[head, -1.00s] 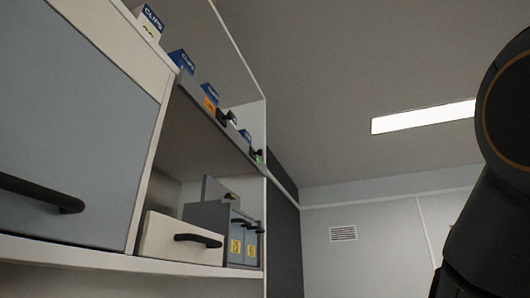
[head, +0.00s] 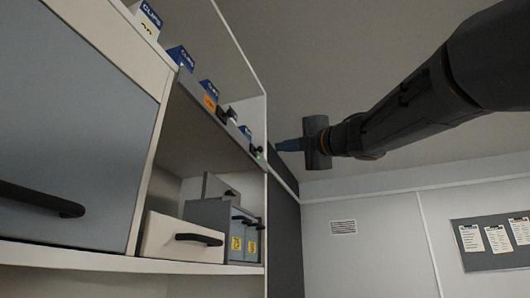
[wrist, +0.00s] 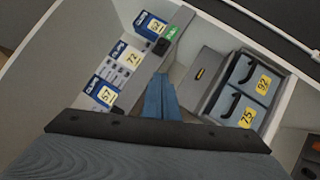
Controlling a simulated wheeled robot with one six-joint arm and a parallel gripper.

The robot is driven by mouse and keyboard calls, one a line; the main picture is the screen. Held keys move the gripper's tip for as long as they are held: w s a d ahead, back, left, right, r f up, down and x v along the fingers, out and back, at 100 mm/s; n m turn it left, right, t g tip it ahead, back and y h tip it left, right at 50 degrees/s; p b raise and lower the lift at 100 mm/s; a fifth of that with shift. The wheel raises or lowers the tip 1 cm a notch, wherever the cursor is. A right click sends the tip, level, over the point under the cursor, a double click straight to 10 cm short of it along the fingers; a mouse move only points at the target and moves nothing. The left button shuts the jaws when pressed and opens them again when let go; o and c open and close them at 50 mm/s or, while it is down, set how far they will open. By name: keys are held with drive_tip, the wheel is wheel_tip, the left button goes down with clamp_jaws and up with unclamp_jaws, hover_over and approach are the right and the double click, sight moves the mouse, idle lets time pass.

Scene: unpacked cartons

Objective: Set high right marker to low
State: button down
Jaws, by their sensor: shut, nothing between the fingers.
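Two small black markers sit along the front edge of the upper shelf in the head view. The right, farther marker (head: 256,152) has a small green patch beside it. The left, nearer marker (head: 222,116) is next to an orange label (head: 209,104). In the wrist view a black marker (wrist: 160,46) sits beside a green label (wrist: 170,32) on the shelf edge. My gripper (head: 280,146) is right of the right marker in the head view, apart from it in the picture. Its blue fingers (wrist: 160,98) are closed together and empty, below the marker in the wrist view.
CLIPS boxes stand on the upper shelf, one numbered 72 (wrist: 125,60). Below are grey drawers numbered 75 and 92 (wrist: 262,84) and a white drawer (head: 180,238) with a black handle. A large grey door (head: 80,120) is at left. Open room lies right of the cabinet.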

drive_tip(key=shift+r, duration=0.1)
drive_tip(key=p, duration=0.6)
approach(255, 150)
drive_tip(key=w+a+r, duration=0.1)
drive_tip(key=w+a, duration=0.1)
drive_tip(key=a, duration=0.1)
drive_tip(key=shift+w+d+r+p, duration=0.25)
drive_tip(key=shift+w+p, duration=0.25)
drive_tip(key=shift+p, duration=0.1)
